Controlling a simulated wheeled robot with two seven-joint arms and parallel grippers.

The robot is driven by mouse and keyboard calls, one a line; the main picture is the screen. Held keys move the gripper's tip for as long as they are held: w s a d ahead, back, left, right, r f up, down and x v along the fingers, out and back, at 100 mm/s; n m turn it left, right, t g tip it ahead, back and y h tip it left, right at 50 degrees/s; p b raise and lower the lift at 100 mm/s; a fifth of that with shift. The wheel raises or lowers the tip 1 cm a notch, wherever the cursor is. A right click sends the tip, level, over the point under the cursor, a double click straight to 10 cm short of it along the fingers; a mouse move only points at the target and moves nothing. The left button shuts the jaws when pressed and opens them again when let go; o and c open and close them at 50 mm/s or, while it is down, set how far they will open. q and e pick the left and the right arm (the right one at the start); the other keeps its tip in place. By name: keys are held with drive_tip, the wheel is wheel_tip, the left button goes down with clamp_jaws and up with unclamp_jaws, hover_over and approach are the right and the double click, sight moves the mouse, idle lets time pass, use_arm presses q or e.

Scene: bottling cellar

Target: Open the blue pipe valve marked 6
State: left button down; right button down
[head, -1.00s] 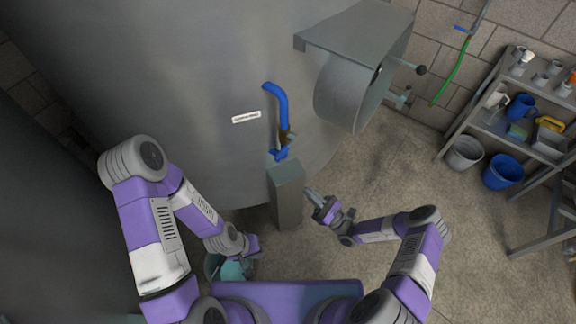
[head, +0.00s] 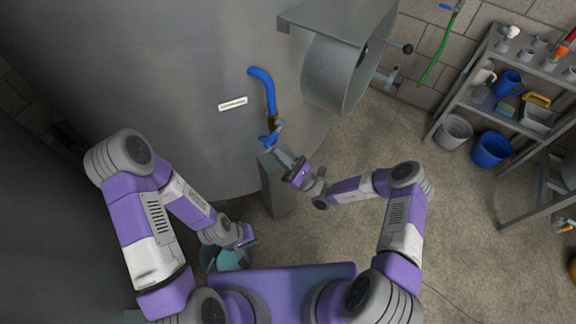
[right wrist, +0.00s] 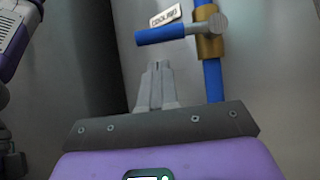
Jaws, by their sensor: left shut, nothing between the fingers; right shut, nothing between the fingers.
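The blue pipe (head: 262,85) runs down the front of the big steel tank and carries a brass valve body (head: 271,118) with a blue lever (head: 268,140). In the right wrist view the lever (right wrist: 160,35) sticks out sideways, across the upright pipe (right wrist: 212,85). No 6 is legible. My right gripper (head: 277,152) is shut and empty, close to the lever; in the right wrist view its fingertips (right wrist: 158,66) appear just below the lever, with a small gap in the picture. My left gripper (head: 250,240) is shut and empty, low at the left, away from the valve.
A white label (head: 232,104) is on the tank (head: 180,60). A grey post (head: 278,190) stands below the valve. A steel manway housing (head: 335,70) juts out to the right. A shelf rack (head: 480,85), a grey bucket (head: 453,132) and a blue bucket (head: 491,149) stand at the right.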

wheel_tip(320, 180, up, 2)
drive_tip(key=shift+a+r, duration=0.1)
drive_tip(key=shift+a, duration=0.05)
idle(0.4)
drive_tip(key=shift+r+m+t+p, duration=0.3)
drive_tip(key=shift+m+p, duration=0.25)
drive_tip(key=shift+m, duration=0.15)
